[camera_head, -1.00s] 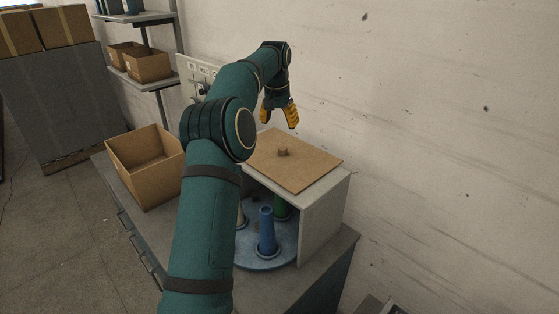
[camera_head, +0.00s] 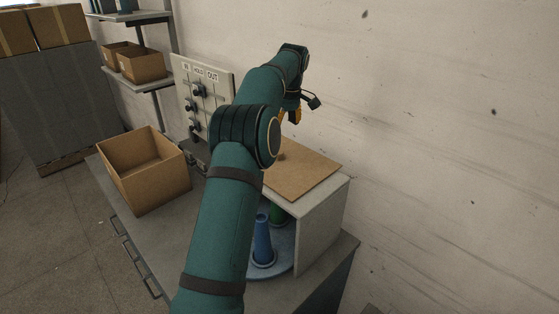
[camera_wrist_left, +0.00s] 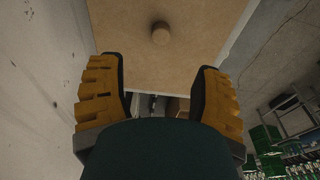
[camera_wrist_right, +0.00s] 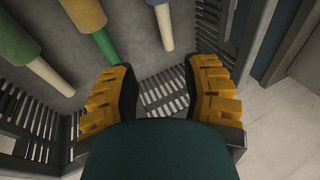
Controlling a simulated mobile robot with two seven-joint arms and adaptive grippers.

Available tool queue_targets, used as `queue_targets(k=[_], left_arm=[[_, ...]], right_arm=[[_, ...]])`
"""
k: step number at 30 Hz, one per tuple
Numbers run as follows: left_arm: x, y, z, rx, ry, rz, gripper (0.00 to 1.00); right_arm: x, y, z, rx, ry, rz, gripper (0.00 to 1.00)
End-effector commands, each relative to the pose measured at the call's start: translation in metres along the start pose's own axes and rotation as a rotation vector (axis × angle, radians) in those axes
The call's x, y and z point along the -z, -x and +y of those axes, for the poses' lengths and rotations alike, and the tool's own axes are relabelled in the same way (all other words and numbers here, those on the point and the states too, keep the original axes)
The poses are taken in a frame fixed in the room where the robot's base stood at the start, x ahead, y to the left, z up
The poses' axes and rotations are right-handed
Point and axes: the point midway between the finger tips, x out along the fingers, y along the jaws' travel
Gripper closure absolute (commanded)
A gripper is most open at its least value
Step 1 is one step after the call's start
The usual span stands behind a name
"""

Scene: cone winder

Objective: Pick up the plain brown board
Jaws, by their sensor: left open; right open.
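The plain brown board (camera_head: 305,177) lies flat on top of the grey housing, partly hidden behind my left arm. A small round knob (camera_wrist_left: 161,33) stands up from it in the left wrist view, where the board (camera_wrist_left: 125,30) fills the upper middle. My left gripper (camera_head: 293,115) is above the board's far side, mostly hidden by its own arm. My right gripper (camera_wrist_right: 160,75) is open and empty in the right wrist view and out of the head view.
The grey housing (camera_head: 322,222) covers a round blue turntable with blue and green cones (camera_head: 263,240). An open cardboard box (camera_head: 145,175) stands left on the bench. A switch panel (camera_head: 205,95) is behind the arm.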

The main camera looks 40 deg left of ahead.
Motion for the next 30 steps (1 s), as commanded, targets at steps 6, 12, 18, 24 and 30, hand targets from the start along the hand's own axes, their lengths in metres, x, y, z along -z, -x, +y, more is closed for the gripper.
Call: queue_targets(k=[6,12,18,24,30], left_arm=[[0.000,-0.044,-0.001,0.002,-0.001,-0.002,0.35],[0.000,-0.064,-0.001,0.001,-0.002,-0.001,0.35],[0.001,-0.080,-0.002,0.003,-0.001,-0.001,0.35],[0.001,-0.109,-0.002,0.003,-0.003,-0.002,0.35],[0.001,-0.118,-0.002,0.000,-0.002,-0.001,0.35]], right_arm=[[-0.002,-0.008,0.004,-0.001,-0.002,0.001,0.53],[-0.002,-0.009,0.004,-0.001,-0.002,0.001,0.53],[-0.002,-0.010,0.004,-0.001,-0.002,0.001,0.53],[-0.002,-0.010,0.004,-0.001,-0.002,0.001,0.53],[-0.002,-0.010,0.004,-0.001,-0.002,0.002,0.53]])
